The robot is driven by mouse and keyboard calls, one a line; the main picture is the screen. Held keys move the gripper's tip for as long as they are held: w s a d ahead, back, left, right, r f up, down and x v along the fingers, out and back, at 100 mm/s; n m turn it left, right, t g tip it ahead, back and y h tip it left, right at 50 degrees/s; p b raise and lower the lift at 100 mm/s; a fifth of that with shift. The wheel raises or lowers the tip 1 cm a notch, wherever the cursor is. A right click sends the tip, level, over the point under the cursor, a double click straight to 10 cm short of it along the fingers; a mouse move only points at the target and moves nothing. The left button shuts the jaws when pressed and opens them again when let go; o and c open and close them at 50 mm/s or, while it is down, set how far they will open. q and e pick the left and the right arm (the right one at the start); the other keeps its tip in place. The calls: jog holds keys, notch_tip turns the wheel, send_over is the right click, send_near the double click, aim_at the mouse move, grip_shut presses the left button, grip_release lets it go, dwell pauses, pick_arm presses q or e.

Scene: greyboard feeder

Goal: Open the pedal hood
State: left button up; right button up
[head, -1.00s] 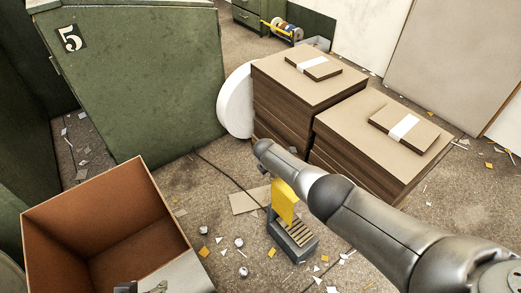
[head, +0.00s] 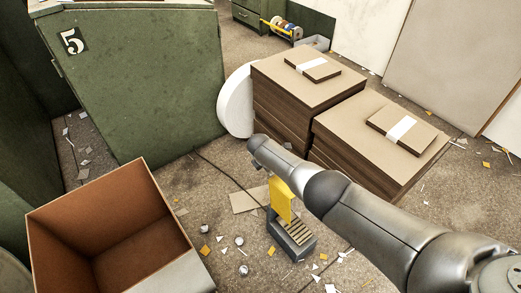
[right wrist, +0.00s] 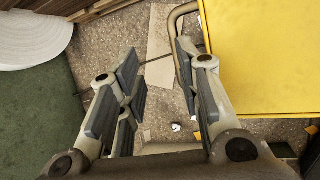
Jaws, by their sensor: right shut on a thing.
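The yellow pedal hood (head: 282,197) stands raised and roughly upright at the back of the grey foot pedal (head: 292,240), whose ribbed tread shows in front of it. In the right wrist view the yellow hood (right wrist: 265,55) fills the upper right, with a bent tube handle (right wrist: 181,50) along its left side. My right gripper (right wrist: 155,72) is shut on the handle, though a gap shows between the fingers and the exact contact is hard to see. In the head view my right arm hides this gripper and part of the hood. My left gripper is out of view.
An open brown box (head: 110,230) stands at the lower left. A green cabinet marked 5 (head: 140,90) is behind it. Board stacks (head: 290,100) and a white roll (head: 237,100) stand beyond the pedal. Paper scraps and a thin cable lie on the floor.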

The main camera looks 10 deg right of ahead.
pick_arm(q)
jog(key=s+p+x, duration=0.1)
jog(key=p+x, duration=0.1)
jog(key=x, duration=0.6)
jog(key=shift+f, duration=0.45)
pick_arm(e)
jog(key=w+a+r, duration=0.1)
jog(key=a+r, duration=0.2)
jog(key=r, duration=0.3)
jog(key=shift+w+a+r+t, duration=0.3)
jog(key=shift+r, duration=0.1)
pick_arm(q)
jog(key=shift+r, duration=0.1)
pick_arm(e)
jog(key=v, duration=1.2)
jog(key=shift+s, duration=0.1)
